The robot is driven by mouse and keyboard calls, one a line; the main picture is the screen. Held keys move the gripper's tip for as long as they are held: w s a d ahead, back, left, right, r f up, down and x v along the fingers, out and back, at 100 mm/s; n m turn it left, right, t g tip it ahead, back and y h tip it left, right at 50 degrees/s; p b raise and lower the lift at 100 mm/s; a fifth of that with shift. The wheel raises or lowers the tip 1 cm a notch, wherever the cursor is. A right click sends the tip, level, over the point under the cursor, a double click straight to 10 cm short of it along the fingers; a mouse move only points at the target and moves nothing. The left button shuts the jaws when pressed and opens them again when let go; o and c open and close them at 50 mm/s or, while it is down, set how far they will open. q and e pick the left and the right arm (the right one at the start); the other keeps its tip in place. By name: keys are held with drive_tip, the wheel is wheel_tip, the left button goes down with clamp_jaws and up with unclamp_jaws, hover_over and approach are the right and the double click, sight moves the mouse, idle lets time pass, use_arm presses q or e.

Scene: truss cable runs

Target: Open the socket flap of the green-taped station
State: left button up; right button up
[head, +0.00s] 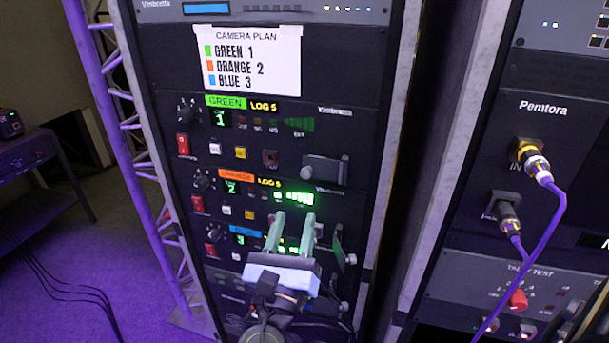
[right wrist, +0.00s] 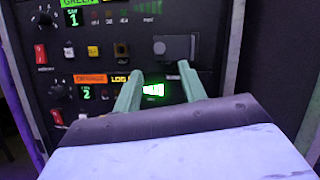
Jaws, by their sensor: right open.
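The green-taped station is the upper unit in the rack, with green tape (head: 225,101) and a display reading 1. Its socket flap (head: 325,170) is a dark plate at the unit's right end and looks closed. It also shows in the right wrist view (right wrist: 172,48), just beyond my fingers. My right gripper (head: 294,218) is open and empty, its two pale green fingers pointing up at the rack below the flap. In the right wrist view the fingertips (right wrist: 158,74) are apart, below the flap. My left gripper is not in view.
The orange-taped station (head: 236,175) and blue-taped station (head: 245,231) sit below, partly hidden by my gripper. A dark flap-like plate (head: 337,241) sticks out at the lower right. A camera plan sheet (head: 252,60) is above. Purple cables (head: 552,215) hang on the right rack.

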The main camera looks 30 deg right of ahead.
sight(305, 176)
drive_tip(key=p+x, duration=0.2)
drive_tip(key=x, duration=0.8)
drive_tip(key=shift+w, duration=0.1)
clamp_jaws()
